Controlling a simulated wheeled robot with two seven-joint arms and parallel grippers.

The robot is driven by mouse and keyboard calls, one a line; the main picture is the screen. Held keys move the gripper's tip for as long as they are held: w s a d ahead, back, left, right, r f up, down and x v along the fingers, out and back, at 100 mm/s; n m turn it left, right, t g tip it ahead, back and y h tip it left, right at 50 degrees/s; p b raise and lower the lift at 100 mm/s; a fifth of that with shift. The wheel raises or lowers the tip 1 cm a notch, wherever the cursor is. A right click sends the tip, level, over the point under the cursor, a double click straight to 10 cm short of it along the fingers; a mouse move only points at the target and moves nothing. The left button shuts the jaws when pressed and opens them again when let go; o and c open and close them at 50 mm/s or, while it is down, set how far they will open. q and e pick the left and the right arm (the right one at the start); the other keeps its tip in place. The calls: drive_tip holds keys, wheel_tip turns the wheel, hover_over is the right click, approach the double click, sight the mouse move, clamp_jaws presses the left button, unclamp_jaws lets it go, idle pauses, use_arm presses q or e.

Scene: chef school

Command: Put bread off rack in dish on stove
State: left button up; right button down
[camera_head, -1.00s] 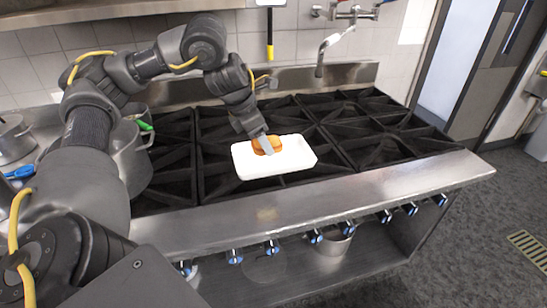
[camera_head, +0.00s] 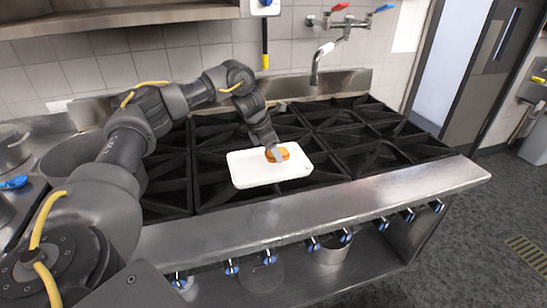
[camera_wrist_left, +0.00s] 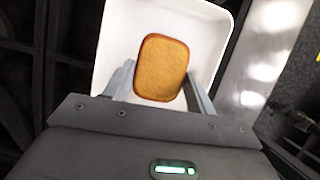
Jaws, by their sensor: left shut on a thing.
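A white rectangular dish (camera_head: 250,178) sits on the black stove grates (camera_head: 212,135); it also shows in the left wrist view (camera_wrist_left: 120,28). My left gripper (camera_head: 276,155) reaches down over the dish, toward its right part. It is shut on the bread (camera_head: 284,153), a small golden-brown slice with a darker crust. In the left wrist view the bread (camera_wrist_left: 161,68) lies between the two fingers, with the dish behind it. I cannot tell whether the bread touches the dish floor. My right gripper is in no view. No rack shows clearly.
Pots (camera_head: 70,158) stand left of the grates. A faucet (camera_head: 318,65) hangs over the back of the stove. Blue-tipped knobs (camera_head: 270,257) line the front below a steel ledge (camera_head: 320,220). Grates right of the dish are clear.

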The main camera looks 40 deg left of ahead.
sight(271, 153)
use_arm(q)
wheel_tip(271, 153, down, 2)
drive_tip(key=shift+f+p, duration=0.15)
drive_tip(key=shift+p, duration=0.4)
drive_tip(key=shift+w+f, duration=0.1)
drive_tip(key=shift+f, duration=0.3)
drive_tip(key=shift+a+f, duration=0.1)
drive_tip(key=o, duration=1)
drive_tip(key=shift+f, duration=0.1)
